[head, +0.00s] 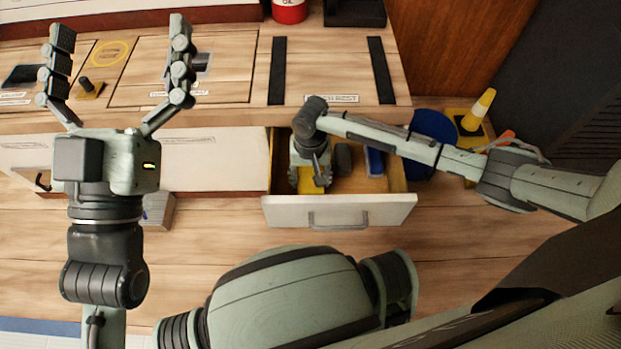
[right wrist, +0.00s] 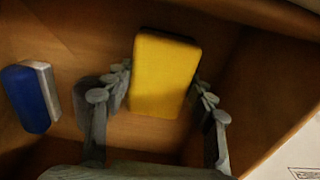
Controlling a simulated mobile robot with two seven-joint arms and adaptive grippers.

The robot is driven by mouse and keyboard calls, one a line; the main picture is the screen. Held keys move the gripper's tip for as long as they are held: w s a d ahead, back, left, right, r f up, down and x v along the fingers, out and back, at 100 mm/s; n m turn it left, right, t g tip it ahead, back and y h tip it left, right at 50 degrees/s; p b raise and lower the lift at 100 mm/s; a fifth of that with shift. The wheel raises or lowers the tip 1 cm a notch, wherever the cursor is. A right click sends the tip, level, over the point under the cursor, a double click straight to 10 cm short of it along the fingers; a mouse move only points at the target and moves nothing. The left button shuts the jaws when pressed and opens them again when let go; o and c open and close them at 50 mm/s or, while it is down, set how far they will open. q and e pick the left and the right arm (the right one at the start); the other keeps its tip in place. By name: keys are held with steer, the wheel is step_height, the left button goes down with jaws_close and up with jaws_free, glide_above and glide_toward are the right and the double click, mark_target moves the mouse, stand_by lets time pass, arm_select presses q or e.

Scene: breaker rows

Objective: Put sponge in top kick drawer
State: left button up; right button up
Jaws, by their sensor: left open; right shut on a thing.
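The yellow sponge (right wrist: 164,72) is between the fingers of my right gripper (right wrist: 160,88), which is shut on it, inside an open drawer. In the head view the sponge (head: 314,186) shows partly, under my right gripper (head: 318,172). The drawer (head: 385,212) is pulled out below the worktop, with a pale front and a grey handle. Whether the sponge touches the drawer floor I cannot tell. My left gripper (head: 121,32) is open and empty over the left part of the worktop.
A blue and white block (right wrist: 32,97) lies in the drawer beside the sponge; it also shows in the head view (head: 375,162). A red can (head: 289,10) stands at the back of the worktop. A yellow cone (head: 478,110) and a round blue thing (head: 433,130) are right of the drawer.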

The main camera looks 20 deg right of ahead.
stand_by(0.3)
steer(key=o, duration=0.9)
steer(key=shift+f, duration=0.1)
steer(key=shift+o, duration=0.2)
